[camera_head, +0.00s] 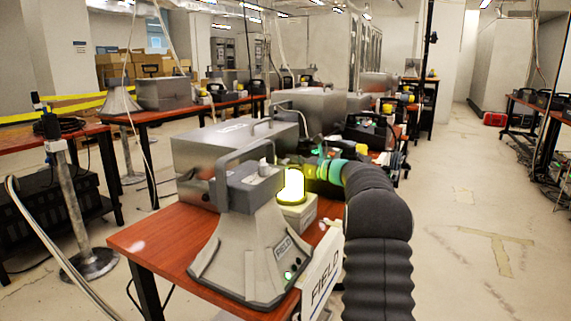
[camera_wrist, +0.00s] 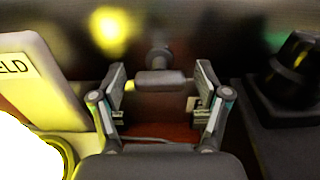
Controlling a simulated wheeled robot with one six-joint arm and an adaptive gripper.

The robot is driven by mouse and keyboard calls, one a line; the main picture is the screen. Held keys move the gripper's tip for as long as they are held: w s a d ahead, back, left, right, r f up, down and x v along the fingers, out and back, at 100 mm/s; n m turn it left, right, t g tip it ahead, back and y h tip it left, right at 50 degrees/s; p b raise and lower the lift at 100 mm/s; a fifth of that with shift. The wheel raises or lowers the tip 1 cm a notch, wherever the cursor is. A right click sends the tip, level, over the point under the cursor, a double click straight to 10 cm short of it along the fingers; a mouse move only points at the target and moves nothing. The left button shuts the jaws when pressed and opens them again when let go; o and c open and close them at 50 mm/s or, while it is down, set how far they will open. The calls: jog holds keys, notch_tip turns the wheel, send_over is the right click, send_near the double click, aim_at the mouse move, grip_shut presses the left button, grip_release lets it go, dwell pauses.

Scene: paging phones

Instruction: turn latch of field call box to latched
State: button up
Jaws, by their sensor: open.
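A grey latch handle (camera_wrist: 160,82), a horizontal bar below a round pivot, stands ahead in the wrist view, on a dark, blurred face. I take this face (camera_wrist: 225,48) for the field call box's front, but its edges are not clear. My gripper (camera_wrist: 160,92) is open, with one finger on each side of the bar. I see no clear contact between fingers and bar. In the head view my arm's dark sleeve hides the latch and most of my gripper.
A plate lettered "ELD" (camera_wrist: 32,75) is close on the left in the wrist view, and a black knob (camera_wrist: 297,70) on the right. In the head view a grey horn speaker (camera_head: 255,255), lit yellow beacon (camera_head: 291,187) and metal case (camera_head: 195,155) crowd the red-brown table (camera_head: 150,245).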

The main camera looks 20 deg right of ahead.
jog(key=c, duration=1.2)
jog(key=shift+n+b, duration=0.3)
jog(key=n+b, duration=0.2)
jog(key=shift+f+n, duration=0.2)
jog(key=shift+n, duration=0.1)
jog(key=n+b, duration=0.2)
jog(key=shift+n, duration=0.4)
jog(key=n+b, duration=0.3)
jog(key=n, duration=0.1)
jog(key=shift+r+n+b, duration=0.15)
jog(key=shift+n+b, duration=0.8)
jog(key=shift+n, duration=0.65)
